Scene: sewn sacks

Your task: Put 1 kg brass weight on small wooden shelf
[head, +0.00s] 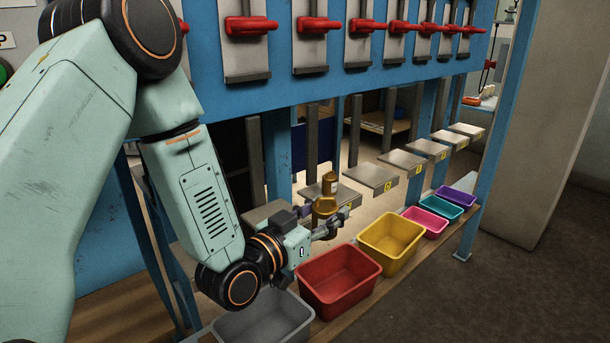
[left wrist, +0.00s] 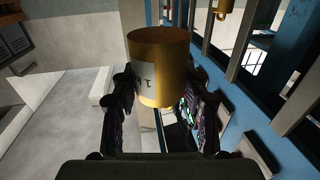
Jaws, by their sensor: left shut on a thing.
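My left gripper (head: 330,222) is shut on a brass weight (head: 323,207), held upright in front of the blue frame, above the row of bins. In the left wrist view the brass weight (left wrist: 158,68) is a gold cylinder between both fingers, with a white label partly hidden by the left finger. A second brass piece (head: 329,182) shows just behind it, by a grey plate; part of a brass piece (left wrist: 228,7) also shows at the top of the left wrist view. A brown wooden surface (head: 385,121) shows behind the frame; I cannot tell if it is the small wooden shelf. My right gripper is out of view.
Grey (head: 262,322), red (head: 340,280), yellow (head: 391,244), and smaller pink, teal and purple bins stand in a row on a wooden ledge. Several grey plates (head: 371,178) jut out above them. Red clamps line the blue frame (head: 400,75). The floor at right is clear.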

